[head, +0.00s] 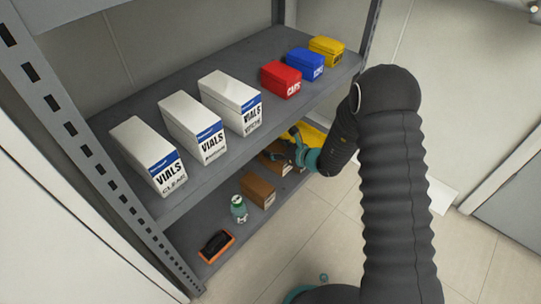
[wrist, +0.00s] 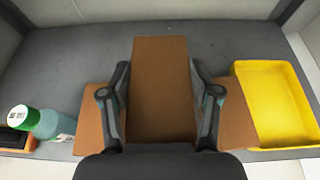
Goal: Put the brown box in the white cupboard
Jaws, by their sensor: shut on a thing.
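My gripper (wrist: 160,92) is shut on the middle brown box (wrist: 160,60), with one finger against each side of it. In the head view my gripper (head: 293,150) reaches into the lower shelf, and the held box (head: 272,163) is partly hidden by it. Whether the box touches the shelf is unclear. Another brown box stands to its left (wrist: 94,122) and one to its right (wrist: 237,118); the left one also shows in the head view (head: 257,191). No white cupboard can be clearly identified in either view.
A yellow tray (wrist: 270,100) lies right of the boxes on the lower shelf (wrist: 75,60). The upper shelf (head: 225,140), holding white vials boxes and coloured boxes, overhangs.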

